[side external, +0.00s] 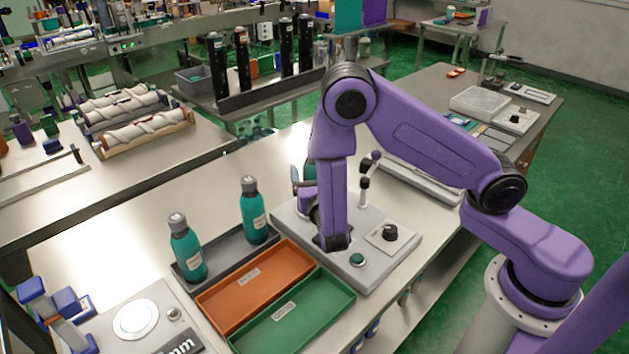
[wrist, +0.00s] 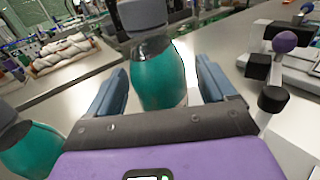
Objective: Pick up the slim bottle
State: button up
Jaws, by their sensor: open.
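Three teal bottles with grey caps show in the side view: one at the left (side external: 187,252), one in the middle (side external: 254,213), and one mostly hidden behind my arm (side external: 309,168). I cannot tell for certain which is the slim bottle. My gripper (side external: 302,184) is open beside the hidden bottle. In the wrist view, a teal bottle (wrist: 158,82) stands upright between and just beyond the blue fingers of my gripper (wrist: 161,68), with no clear contact. Another teal bottle (wrist: 30,150) is at the left edge of that view.
A dark grey tray (side external: 228,252) bears the left and middle bottles. An orange tray (side external: 256,285) and a green tray (side external: 296,315) lie in front. A grey fixture (side external: 375,262) with knobs and a purple-tipped lever (wrist: 284,42) stands close on the right. The bench behind the bottles is clear.

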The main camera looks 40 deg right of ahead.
jog(key=shift+w+d, duration=0.1)
jog(key=shift+w, duration=0.1)
jog(key=c, duration=1.4)
jog(key=shift+r, duration=0.1)
